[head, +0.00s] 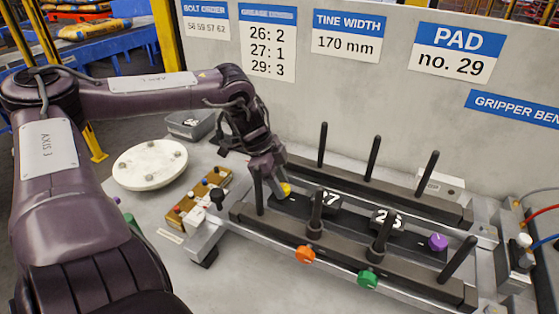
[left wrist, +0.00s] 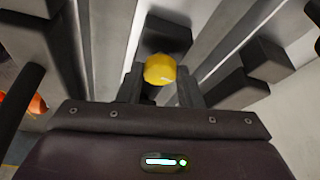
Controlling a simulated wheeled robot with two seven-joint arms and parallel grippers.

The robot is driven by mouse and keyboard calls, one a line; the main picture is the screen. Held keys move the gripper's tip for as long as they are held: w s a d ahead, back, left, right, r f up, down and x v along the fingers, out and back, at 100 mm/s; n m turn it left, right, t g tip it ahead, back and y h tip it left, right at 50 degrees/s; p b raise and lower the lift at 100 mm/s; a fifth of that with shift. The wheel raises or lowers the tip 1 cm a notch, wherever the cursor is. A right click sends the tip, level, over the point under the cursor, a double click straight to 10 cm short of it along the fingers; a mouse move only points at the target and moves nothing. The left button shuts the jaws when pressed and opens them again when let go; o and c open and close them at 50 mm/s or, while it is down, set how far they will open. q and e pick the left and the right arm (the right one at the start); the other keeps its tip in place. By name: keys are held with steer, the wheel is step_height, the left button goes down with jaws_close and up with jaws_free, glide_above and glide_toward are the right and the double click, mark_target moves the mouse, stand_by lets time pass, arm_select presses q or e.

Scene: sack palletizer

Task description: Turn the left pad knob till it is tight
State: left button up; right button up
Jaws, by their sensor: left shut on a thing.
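The left pad knob is yellow (head: 286,188) and sits at the left end of the dark middle rail. My left gripper (head: 275,184) comes down on it from above left and partly hides it in the head view. In the left wrist view the yellow knob (left wrist: 160,69) lies between the two fingers (left wrist: 161,88), which are shut on it. How tight the knob is cannot be told. My right gripper is in neither view.
Two numbered dark blocks, one marked 27 (head: 328,200), sit on the middle rail, with a purple knob (head: 437,242) at its right end. Upright black rods (head: 375,158) rise from both side bars. Orange (head: 305,254) and green (head: 367,279) knobs are in front. A round white plate (head: 150,164) lies left.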

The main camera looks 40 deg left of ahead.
arm_select(q)
steer(key=m+b, duration=0.1)
steer(key=m, duration=0.1)
steer(key=m+g+b, duration=0.1)
steer(key=shift+w+a+f+m, duration=0.1)
steer(key=shift+w+f+m, duration=0.1)
steer(key=shift+m, duration=0.2)
steer(key=m+g, duration=0.1)
steer(key=m+b, duration=0.1)
steer(key=m, duration=0.1)
steer(key=shift+w+r+m+g+h, duration=0.1)
steer(key=shift+r+m+g+h, duration=0.1)
steer(key=shift+m+g+h, duration=0.15)
steer(key=shift+w+m+g, duration=0.1)
steer(key=shift+m+g, duration=0.45)
steer(key=shift+m, duration=0.7)
steer(key=m+g+p, duration=0.1)
steer(key=m, duration=0.1)
steer(key=shift+r+m, duration=0.1)
steer(key=shift+m, duration=0.2)
steer(key=shift+w+m+g+y+p, duration=0.1)
steer(key=shift+m+g+y+p, duration=0.2)
steer(key=shift+m+y+p, duration=0.55)
steer(key=shift+d+m+g+p, duration=0.2)
steer(key=shift+m+g+p, duration=0.15)
steer(key=shift+m, duration=0.7)
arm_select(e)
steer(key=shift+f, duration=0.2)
